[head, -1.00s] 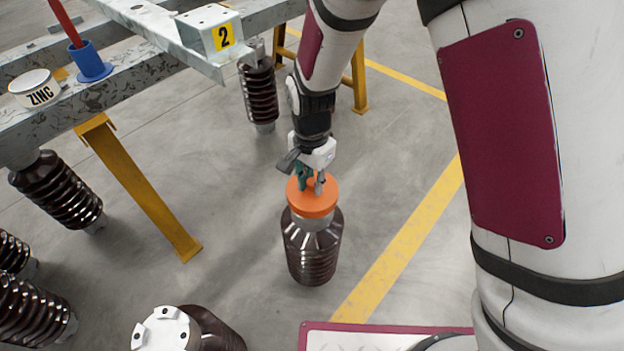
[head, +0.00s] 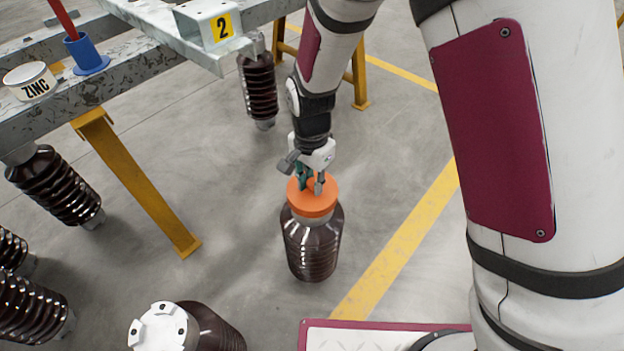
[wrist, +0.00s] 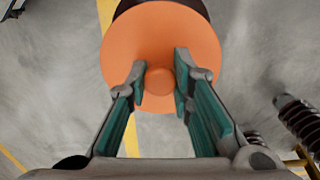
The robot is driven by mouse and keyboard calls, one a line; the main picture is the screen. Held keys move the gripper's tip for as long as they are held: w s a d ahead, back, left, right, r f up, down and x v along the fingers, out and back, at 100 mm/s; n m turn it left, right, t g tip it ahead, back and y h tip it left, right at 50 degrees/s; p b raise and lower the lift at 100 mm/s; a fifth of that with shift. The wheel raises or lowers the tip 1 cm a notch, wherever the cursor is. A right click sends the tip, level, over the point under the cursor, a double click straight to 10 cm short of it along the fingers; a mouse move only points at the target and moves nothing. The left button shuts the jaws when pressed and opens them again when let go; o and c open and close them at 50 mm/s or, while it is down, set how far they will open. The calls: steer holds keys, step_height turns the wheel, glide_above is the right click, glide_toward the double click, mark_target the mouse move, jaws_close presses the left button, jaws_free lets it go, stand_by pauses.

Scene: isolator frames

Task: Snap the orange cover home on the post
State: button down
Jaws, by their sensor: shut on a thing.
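The orange cover (head: 313,205) sits at the top of the brown ribbed post (head: 311,246), which stands upright on the floor in the head view. A grey collar shows just under the cover, and I cannot tell from here whether the cover is fully seated. My gripper (head: 312,187) reaches down from above with its fingers at the cover's top. In the wrist view my gripper (wrist: 160,82) has its green-padded fingers on either side of the round knob of the orange cover (wrist: 125,45). The cover hides most of the post; a dark edge shows behind it.
A second brown post with a white metal cap (head: 165,330) stands at the front left. A steel frame (head: 120,95) on yellow legs carries a ZINC tin (head: 30,82), a blue cup (head: 88,58) and a bracket marked 2 (head: 208,25).

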mark_target(311, 181)
steer(key=shift+f, duration=0.4)
steer(key=c, duration=1.3)
jaws_free()
steer(key=shift+c, duration=0.2)
steer(key=shift+r, duration=0.1)
step_height(311, 181, up, 12)
